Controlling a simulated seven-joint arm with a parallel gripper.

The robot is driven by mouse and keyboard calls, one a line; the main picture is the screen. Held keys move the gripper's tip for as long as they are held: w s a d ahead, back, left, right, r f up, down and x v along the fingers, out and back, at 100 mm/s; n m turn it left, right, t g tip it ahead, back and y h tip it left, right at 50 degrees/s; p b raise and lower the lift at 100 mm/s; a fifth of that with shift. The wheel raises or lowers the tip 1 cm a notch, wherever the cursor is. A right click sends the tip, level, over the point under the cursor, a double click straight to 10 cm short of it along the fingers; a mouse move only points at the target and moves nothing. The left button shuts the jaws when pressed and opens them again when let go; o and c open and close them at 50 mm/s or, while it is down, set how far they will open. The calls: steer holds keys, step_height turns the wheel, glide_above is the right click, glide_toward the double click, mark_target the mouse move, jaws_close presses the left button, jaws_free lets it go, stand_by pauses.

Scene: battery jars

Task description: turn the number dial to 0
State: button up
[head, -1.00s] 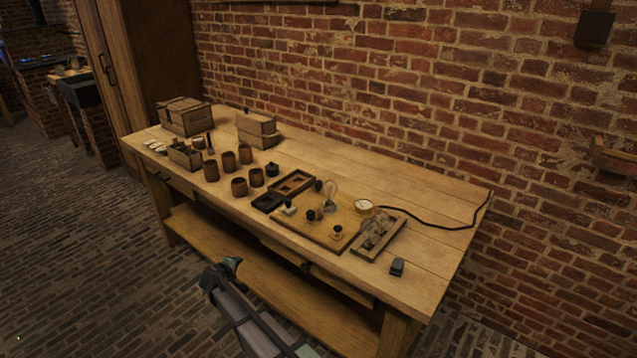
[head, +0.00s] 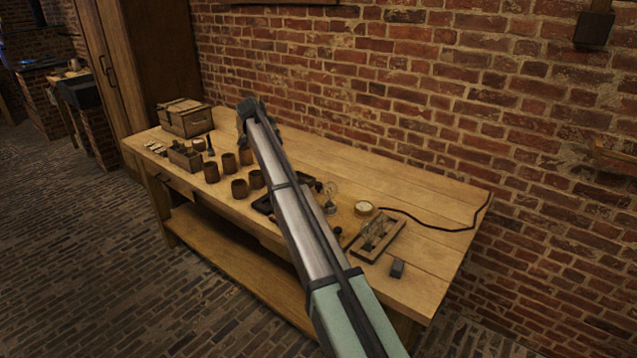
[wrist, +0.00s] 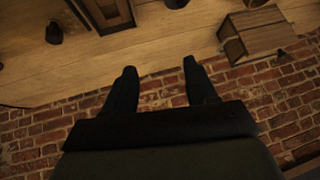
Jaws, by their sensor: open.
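No numbered dial can be made out for certain. A round pale-faced gauge (head: 363,207) with a brass rim sits at the right of the wooden board on the bench; its markings are too small to read. My gripper (head: 250,110) is above the back of the bench, to the left of the gauge and well apart from it. In the wrist view its two dark fingers (wrist: 160,66) are spread with nothing between them, over the bench's back edge and the brick wall. My arm hides much of the board and part of the bench in the head view.
A wooden box (wrist: 250,38), a dark tray (wrist: 108,14) and a black knob-like piece (wrist: 54,32) lie near the gripper. Brown jars (head: 240,188), a chest (head: 185,120), a glass bulb (head: 331,190) and a slotted tray (head: 377,238) stand on the bench.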

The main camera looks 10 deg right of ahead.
steer(key=s+d+m+g+y, duration=0.1)
steer(key=d+m+g, duration=0.2)
steer(key=d, duration=0.6)
steer(key=m+g+y, duration=0.2)
steer(key=g, duration=0.2)
glide_above(319, 183)
steer(key=f, duration=0.2)
step_height(319, 183, down, 13)
steer(key=shift+s+a+f, duration=0.1)
steer(key=shift+s, duration=0.05)
steer(key=shift+n, duration=0.3)
steer(key=c, duration=1.1)
